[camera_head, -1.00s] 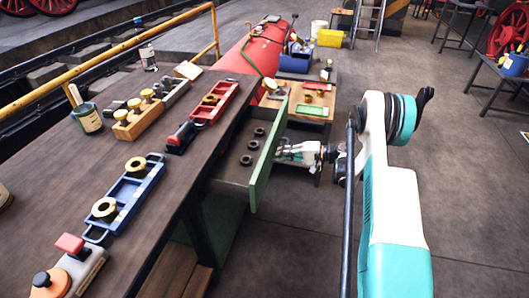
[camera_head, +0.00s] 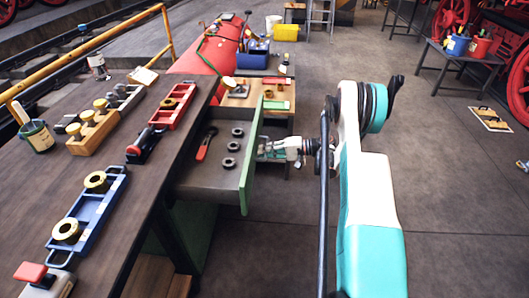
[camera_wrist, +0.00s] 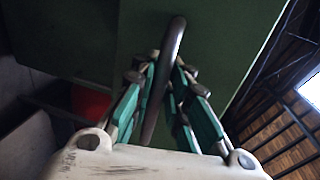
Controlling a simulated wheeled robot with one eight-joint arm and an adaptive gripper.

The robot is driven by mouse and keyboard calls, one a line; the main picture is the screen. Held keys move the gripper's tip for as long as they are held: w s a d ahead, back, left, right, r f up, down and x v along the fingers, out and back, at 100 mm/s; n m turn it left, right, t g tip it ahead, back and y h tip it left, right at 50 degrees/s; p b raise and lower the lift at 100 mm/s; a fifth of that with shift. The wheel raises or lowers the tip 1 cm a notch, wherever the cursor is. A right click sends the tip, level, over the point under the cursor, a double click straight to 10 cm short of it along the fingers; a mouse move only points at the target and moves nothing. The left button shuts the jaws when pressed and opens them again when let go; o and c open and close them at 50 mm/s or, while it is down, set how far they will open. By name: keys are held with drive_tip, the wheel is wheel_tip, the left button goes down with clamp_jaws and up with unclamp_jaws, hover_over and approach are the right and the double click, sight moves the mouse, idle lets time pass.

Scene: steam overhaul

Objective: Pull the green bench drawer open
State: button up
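The green bench drawer (camera_head: 249,175) stands pulled out from the wooden bench, its grey inside showing. Several dark rings (camera_head: 233,147) and a red-handled tool (camera_head: 205,143) lie in it. My gripper (camera_head: 267,149) is at the outer side of the drawer's green front, seen small in the head view. In the wrist view, a dark bar handle (camera_wrist: 172,50) runs between the green-padded fingers of my gripper (camera_wrist: 165,85), which close in on it from both sides against the green front. The exact finger contact is partly hidden.
The bench top (camera_head: 115,170) holds a blue tray (camera_head: 88,215), a red tray (camera_head: 175,105) and a wooden block (camera_head: 95,138) with brass parts. A smaller wooden table (camera_head: 262,98) stands behind the drawer. The floor (camera_head: 450,210) to the right is open.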

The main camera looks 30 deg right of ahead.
drive_tip(key=shift+o, duration=0.7)
drive_tip(key=v, duration=1.2)
